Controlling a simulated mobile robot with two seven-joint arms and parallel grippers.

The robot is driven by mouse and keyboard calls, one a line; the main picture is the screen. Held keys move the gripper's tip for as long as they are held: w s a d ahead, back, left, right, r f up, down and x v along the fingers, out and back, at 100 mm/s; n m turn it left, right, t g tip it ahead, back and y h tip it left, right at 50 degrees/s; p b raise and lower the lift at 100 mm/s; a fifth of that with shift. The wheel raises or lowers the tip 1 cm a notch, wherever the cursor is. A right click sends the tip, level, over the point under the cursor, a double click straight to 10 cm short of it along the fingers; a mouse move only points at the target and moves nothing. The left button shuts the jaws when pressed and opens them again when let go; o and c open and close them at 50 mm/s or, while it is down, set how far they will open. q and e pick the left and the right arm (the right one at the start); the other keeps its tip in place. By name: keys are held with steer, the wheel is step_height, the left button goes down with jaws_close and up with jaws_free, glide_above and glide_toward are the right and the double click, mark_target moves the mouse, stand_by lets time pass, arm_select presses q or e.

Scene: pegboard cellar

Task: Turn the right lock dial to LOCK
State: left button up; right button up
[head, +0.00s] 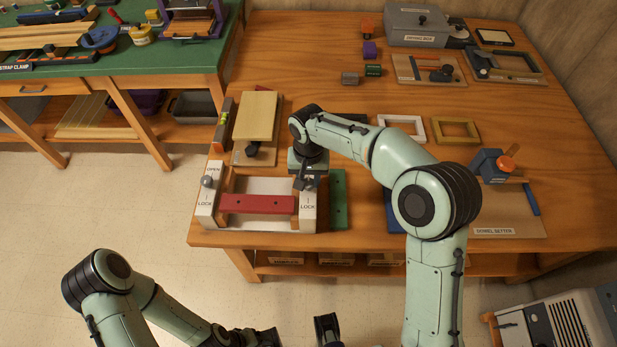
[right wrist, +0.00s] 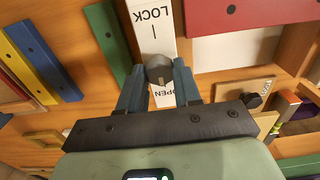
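The red-barred fixture has two white end blocks. The right block (head: 308,212) is marked OPEN and LOCK; in the wrist view its label strip shows beside LOCK (right wrist: 152,18). Its lock dial, a grey knob (right wrist: 159,69), sits near the OPEN end. My right gripper (head: 304,184) is over this block, with its fingers against both sides of the knob; the head view hides the knob behind the gripper. The left block (head: 206,200) has its own grey knob (head: 207,181) between OPEN and LOCK. Only dark parts of my left arm's end show at the bottom edge; its fingers are unclear.
A red bar (head: 257,204) spans the fixture. A green bar (head: 338,200) lies close on its right. Frames (head: 402,126) and a dowel setter (head: 495,166) are farther right. The table's front edge is close to the fixture.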

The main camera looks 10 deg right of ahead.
steer(key=shift+c, duration=0.9)
